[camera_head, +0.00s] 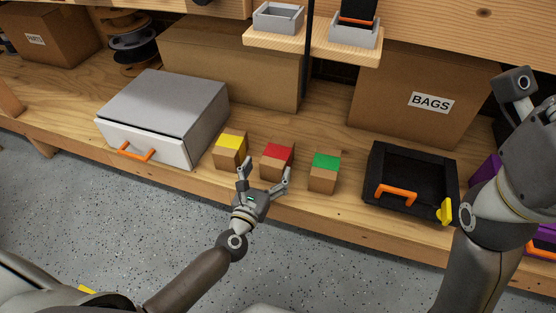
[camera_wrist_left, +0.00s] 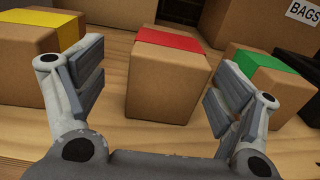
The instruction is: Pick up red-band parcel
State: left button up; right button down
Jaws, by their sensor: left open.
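The red-band parcel (camera_head: 277,161) is a small brown box with a red band over its top. It sits on the wooden shelf between the yellow-band parcel (camera_head: 230,150) and the green-band parcel (camera_head: 323,173). My left gripper (camera_head: 265,174) is open in front of it. In the left wrist view the red-band parcel (camera_wrist_left: 168,80) stands between and beyond the two spread fingers (camera_wrist_left: 158,92), with gaps on both sides. The yellow-band parcel (camera_wrist_left: 35,60) is partly behind the left finger, and the green-band parcel (camera_wrist_left: 275,75) partly behind the right one. My right arm shows at the right; its fingers are not clearly visible.
A white drawer box (camera_head: 165,110) with an orange handle stands left of the parcels. A black open bin (camera_head: 420,165) with an orange handle stands to the right. Cardboard boxes, one labelled BAGS (camera_head: 410,125), stand behind. A small wooden ledge (camera_head: 300,43) hangs above.

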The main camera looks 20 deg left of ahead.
aim_at(277, 157)
pick_arm(q)
jog(key=shift+w+d+b, duration=0.15)
jog(key=shift+w, duration=0.75)
jog(key=shift+w+d+b, duration=0.15)
jog(key=shift+w+d, duration=0.05)
jog(key=shift+w, duration=0.7)
jog(key=shift+w+d+b, duration=0.15)
jog(key=shift+w, duration=0.75)
jog(key=c, duration=1.3)
